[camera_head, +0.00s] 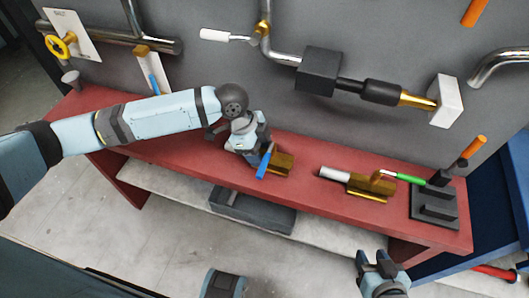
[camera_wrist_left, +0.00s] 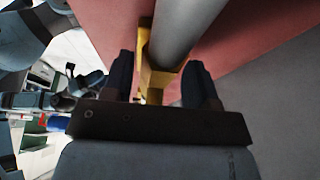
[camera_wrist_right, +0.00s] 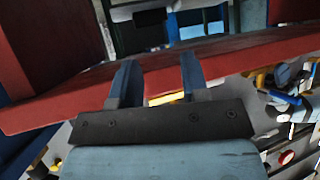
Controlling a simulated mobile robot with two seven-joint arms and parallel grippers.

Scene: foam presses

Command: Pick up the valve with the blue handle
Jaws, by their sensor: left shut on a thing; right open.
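The valve with the blue handle (camera_head: 265,164) has a brass body (camera_head: 282,164) and is at the red bench top in the head view. My left gripper (camera_head: 259,151) comes down on it from above and behind. In the left wrist view the fingers (camera_wrist_left: 160,82) are on both sides of the brass part (camera_wrist_left: 157,77), with a grey cylinder (camera_wrist_left: 185,25) attached to it. The left gripper is shut on the valve and partly hides it in the head view. I cannot tell whether the valve still touches the bench. My right gripper (camera_head: 373,256) is open and empty, in front of the bench.
A second brass valve with a green handle (camera_head: 405,178) and a white end lies on the red bench (camera_head: 325,205), left of a black stepped block (camera_head: 434,207). Pipes with fittings (camera_head: 283,58) run along the grey wall behind. A grey tray (camera_head: 252,210) sits below the bench.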

